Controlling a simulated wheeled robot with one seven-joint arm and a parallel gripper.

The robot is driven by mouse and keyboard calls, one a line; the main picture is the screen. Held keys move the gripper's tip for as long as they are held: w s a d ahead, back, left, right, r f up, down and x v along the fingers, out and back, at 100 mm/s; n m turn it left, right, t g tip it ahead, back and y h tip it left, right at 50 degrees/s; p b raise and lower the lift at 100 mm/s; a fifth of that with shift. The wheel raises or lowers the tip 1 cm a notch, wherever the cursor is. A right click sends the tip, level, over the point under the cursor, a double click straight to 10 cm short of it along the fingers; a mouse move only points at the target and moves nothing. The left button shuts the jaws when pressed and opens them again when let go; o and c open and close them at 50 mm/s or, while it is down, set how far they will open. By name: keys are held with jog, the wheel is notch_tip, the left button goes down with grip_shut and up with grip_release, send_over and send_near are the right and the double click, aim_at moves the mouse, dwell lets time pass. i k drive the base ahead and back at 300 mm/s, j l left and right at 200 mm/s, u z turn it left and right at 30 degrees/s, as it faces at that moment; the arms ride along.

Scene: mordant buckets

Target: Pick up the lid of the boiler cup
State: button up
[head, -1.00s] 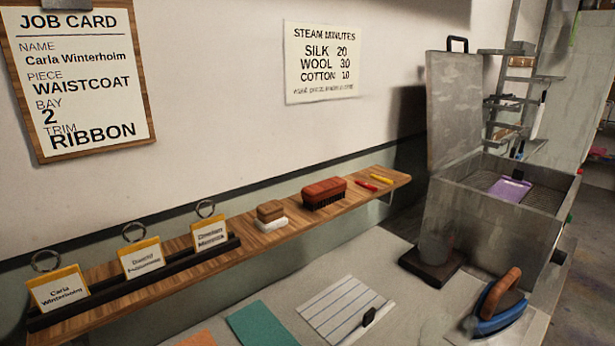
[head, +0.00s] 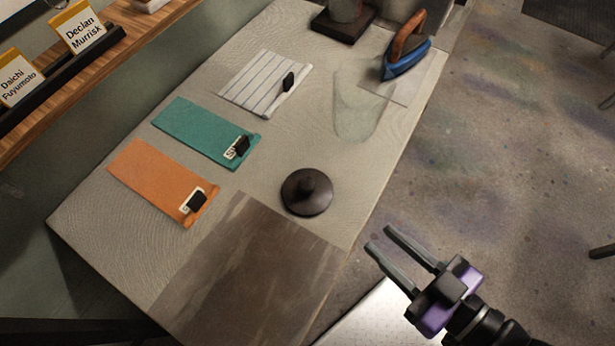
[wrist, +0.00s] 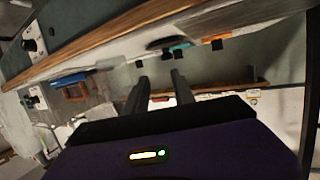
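The lid is a dark round disc with a central knob (head: 307,192), lying on the pale table covering in the head view. In the wrist view a dark flat oval (wrist: 162,43) may be the same lid, seen nearly edge-on. The grey cup (head: 345,10) stands on a dark square base at the top edge of the head view, partly cut off. My gripper (head: 381,240) is open and empty, off the table's right edge, to the lower right of the lid. Its two fingers also show in the wrist view (wrist: 157,78), apart with nothing between them.
Striped (head: 262,85), teal (head: 205,133) and orange (head: 158,182) cloths with black clips lie left of the lid. A blue iron (head: 405,60) stands behind. A brown patch (head: 240,275) covers the near table. A faint see-through shape (head: 360,105) lies between lid and iron.

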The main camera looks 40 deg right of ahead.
aim_at(306, 191)
jog(key=k+z, duration=0.45)
jog(key=k, duration=0.55)
